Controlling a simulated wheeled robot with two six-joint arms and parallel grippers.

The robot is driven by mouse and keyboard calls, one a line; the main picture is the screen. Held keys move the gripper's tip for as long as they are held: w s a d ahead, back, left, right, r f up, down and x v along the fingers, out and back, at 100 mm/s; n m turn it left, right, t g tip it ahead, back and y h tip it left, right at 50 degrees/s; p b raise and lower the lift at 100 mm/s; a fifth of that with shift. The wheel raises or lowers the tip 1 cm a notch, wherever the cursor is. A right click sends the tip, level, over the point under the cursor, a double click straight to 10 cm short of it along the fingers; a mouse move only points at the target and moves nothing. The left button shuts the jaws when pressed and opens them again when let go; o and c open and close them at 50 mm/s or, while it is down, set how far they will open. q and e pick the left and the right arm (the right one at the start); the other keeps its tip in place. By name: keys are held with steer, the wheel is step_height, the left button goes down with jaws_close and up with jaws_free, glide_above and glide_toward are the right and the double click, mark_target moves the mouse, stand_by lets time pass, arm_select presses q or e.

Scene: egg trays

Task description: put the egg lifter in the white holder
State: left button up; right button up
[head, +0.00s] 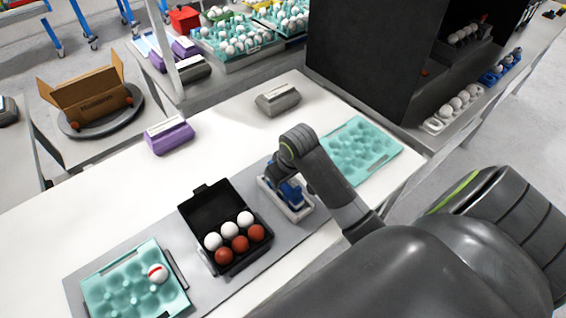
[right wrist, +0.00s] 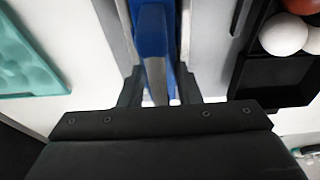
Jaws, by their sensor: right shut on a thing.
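My right gripper (head: 284,178) reaches down from the right over the white holder (head: 303,214). It is shut on the blue egg lifter (head: 292,196), which shows within the outline of the holder. I cannot tell whether the lifter rests on the holder's bottom or hangs a little above it. In the right wrist view the blue lifter (right wrist: 150,32) runs between the two dark fingers (right wrist: 157,90), with a grey strip along its middle. The gripper and wrist hide the lifter's upper part in the head view. My left gripper is not in view.
A black open egg box (head: 208,196) with white and brown eggs stands just left of the holder. A teal tray (head: 120,285) with one red-striped egg is at front left. An empty teal tray (head: 362,150) is on the right. Purple (head: 170,137) and grey cartons (head: 278,100) stand behind.

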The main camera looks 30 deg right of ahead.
mark_target(291, 181)
steer(key=o, duration=1.1)
steer(key=shift+r, duration=0.35)
steer(key=v, duration=0.4)
steer(key=shift+w+r, duration=0.1)
steer(key=shift+r, duration=0.35)
steer(key=p+v, duration=0.4)
steer(key=v, duration=0.1)
steer(key=shift+r, duration=0.35)
steer(key=shift+p+v, duration=0.95)
steer(key=shift+v, duration=0.05)
steer(key=shift+s+f, duration=0.15)
steer(key=shift+s, duration=0.1)
